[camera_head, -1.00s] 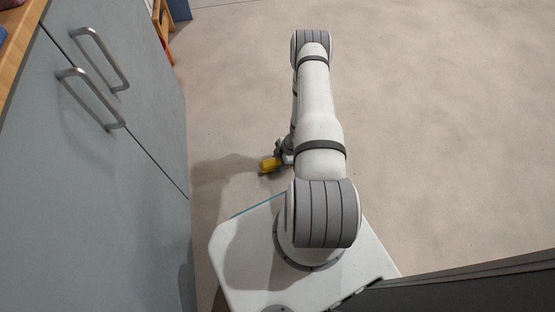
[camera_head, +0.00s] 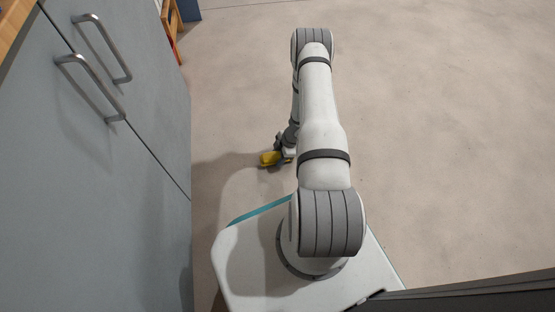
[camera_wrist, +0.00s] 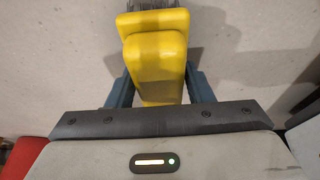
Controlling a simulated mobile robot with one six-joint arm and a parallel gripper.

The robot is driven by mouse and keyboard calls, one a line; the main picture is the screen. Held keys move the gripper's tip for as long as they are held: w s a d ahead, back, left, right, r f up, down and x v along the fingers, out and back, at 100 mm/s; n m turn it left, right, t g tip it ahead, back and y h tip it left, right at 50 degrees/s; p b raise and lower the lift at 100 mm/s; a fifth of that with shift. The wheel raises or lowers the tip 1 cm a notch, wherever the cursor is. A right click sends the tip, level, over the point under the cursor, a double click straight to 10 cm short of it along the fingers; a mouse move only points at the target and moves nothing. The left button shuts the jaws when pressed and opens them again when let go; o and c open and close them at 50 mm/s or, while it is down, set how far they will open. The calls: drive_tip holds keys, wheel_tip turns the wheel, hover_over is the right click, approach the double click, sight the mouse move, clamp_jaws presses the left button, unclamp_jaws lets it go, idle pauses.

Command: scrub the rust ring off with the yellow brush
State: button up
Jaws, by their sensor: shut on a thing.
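The yellow brush (camera_head: 270,158) is held low, to the left of my arm, above or at the floor; I cannot tell whether it touches. No rust ring shows in either view.
A grey cabinet (camera_head: 140,190) with two metal handles stands along the left. A wooden piece of furniture (camera_head: 172,25) stands beyond it. The concrete floor (camera_head: 450,130) is open ahead and to the right.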

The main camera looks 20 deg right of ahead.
drive_tip(key=shift+w+d+r+b, duration=0.1)
drive_tip(key=shift+w+d+b, duration=0.2)
drive_tip(key=shift+w, duration=0.55)
drive_tip(key=shift+w+d+b, duration=0.2)
drive_tip(key=shift+w+b, duration=0.1)
drive_tip(key=shift+w, duration=0.55)
drive_tip(key=shift+w+d, duration=0.3)
drive_tip(key=shift+w, duration=0.65)
drive_tip(key=shift+w+d, duration=0.25)
drive_tip(key=shift+w, duration=0.7)
drive_tip(key=shift+r+p, duration=1.85)
drive_tip(key=shift+r, duration=1)
wheel_tip(320, 180, up, 3)
drive_tip(key=shift+p, duration=1.1)
